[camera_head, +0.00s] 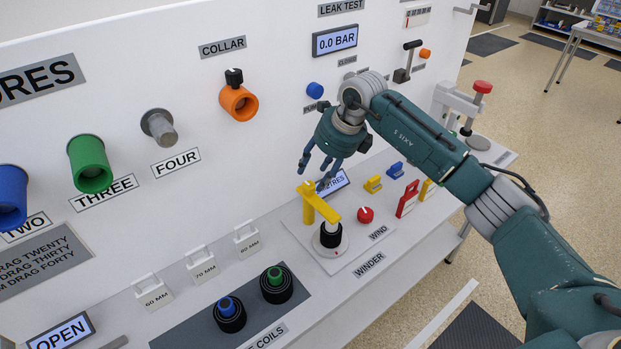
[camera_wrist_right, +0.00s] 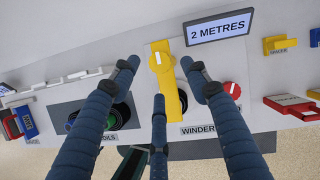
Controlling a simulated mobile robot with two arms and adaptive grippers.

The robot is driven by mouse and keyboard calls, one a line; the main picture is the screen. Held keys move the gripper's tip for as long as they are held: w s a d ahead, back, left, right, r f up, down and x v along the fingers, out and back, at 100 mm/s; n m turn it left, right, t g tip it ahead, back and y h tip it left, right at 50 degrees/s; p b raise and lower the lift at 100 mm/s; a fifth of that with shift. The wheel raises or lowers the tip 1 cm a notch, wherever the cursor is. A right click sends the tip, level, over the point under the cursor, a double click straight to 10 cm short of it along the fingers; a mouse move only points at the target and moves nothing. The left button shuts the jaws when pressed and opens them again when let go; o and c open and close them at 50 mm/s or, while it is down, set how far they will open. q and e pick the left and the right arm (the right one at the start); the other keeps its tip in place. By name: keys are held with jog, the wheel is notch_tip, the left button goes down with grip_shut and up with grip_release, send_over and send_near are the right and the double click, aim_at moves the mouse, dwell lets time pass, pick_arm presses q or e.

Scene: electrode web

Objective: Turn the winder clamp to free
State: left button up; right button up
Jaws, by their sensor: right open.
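The winder clamp (camera_head: 318,204) is a yellow arm on a yellow post, on the pale winder plate (camera_head: 345,255). Its free end reaches over the black-and-white winder spool (camera_head: 330,236). In the right wrist view the yellow clamp (camera_wrist_right: 168,85) has a round head with a white line, and its arm runs down the picture. My right gripper (camera_head: 320,173) is open and empty, just above the clamp's post. In the wrist view its blue fingers (camera_wrist_right: 160,76) spread around the clamp without visibly gripping it. My left gripper is not in view.
A red wind knob (camera_head: 365,215) sits right of the clamp. Behind it stands the 2 metres display (camera_wrist_right: 219,27). Coils with blue (camera_head: 229,310) and green (camera_head: 276,283) tops stand to the left. Yellow, blue and red holders line the right shelf.

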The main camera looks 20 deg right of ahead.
aim_at(309, 185)
jog(key=shift+p+x, duration=0.6)
jog(key=shift+x, duration=2.1)
jog(key=shift+r, duration=0.15)
grip_shut()
